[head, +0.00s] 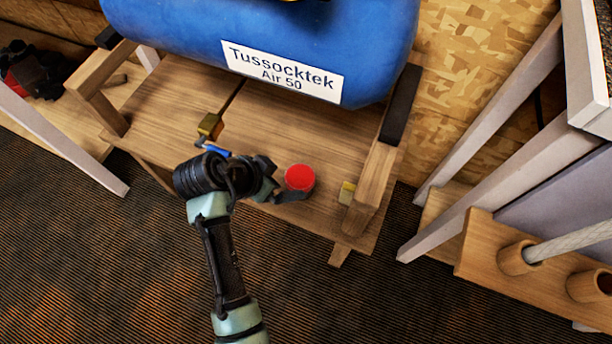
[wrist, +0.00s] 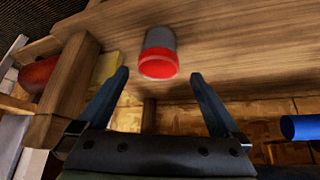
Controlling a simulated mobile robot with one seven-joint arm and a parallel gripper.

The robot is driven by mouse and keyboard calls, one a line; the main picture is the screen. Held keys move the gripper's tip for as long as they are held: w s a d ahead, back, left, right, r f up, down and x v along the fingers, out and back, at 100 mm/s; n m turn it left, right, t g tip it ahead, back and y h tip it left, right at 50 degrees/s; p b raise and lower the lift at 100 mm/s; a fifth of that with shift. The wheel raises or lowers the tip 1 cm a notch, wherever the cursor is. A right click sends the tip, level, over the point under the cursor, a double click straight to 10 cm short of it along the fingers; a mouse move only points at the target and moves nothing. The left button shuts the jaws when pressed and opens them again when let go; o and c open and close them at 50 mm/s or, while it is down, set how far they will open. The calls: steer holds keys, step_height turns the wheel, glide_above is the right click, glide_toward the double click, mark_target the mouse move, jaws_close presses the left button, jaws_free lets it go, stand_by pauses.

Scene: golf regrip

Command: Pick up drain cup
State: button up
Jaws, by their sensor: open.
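The drain cup (head: 300,177) shows a red round top in the head view, on the wooden shelf near its front edge. In the wrist view the cup (wrist: 159,45) has a grey body and a red end, just ahead of the fingertips and roughly centred between them. My gripper (head: 283,183) is beside the cup, on its left in the head view. In the wrist view my gripper (wrist: 158,76) is open, its two fingers apart with nothing gripped. I cannot tell whether a finger touches the cup.
A blue tank (head: 270,45) lies above the shelf (head: 170,110). A brass valve (head: 210,126) with a blue lever (head: 217,151) is left of the cup.

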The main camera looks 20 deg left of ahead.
mark_target(291, 189)
steer(key=b+x, duration=0.1)
steer(key=x, duration=0.3)
steer(key=shift+f, duration=0.2)
steer(key=b+x, duration=0.3)
steer(key=x, duration=0.2)
steer(key=shift+d+f, duration=0.1)
steer(key=shift+f, duration=0.1)
steer(key=shift+r, duration=0.1)
steer(key=c, duration=1.2)
